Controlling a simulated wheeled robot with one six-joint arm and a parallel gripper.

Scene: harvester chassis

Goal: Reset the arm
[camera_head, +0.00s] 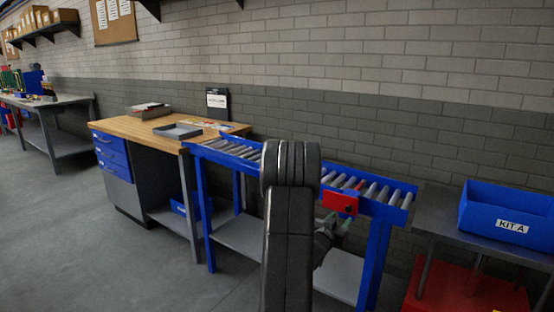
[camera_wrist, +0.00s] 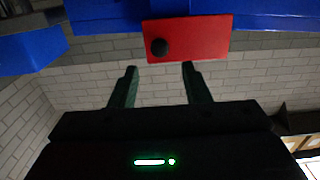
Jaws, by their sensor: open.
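My gripper (camera_wrist: 158,82) is in the wrist view, with its two dark green fingers apart and nothing between them. In the head view, my gripper (camera_head: 338,226) shows only in part beside my dark arm, which hides some of it. Just beyond the fingertips is a red plate with a black knob (camera_wrist: 190,38), fixed at the blue conveyor frame. The same red plate (camera_head: 340,202) shows in the head view on the front side of the roller conveyor (camera_head: 385,207). I cannot tell whether the fingertips touch the plate.
A wooden-topped workbench (camera_head: 135,128) with a grey tray (camera_head: 178,131) stands left of the conveyor. A blue KIT A bin (camera_head: 480,210) sits on a grey table at right, above a red box (camera_head: 450,290). The floor at left is clear.

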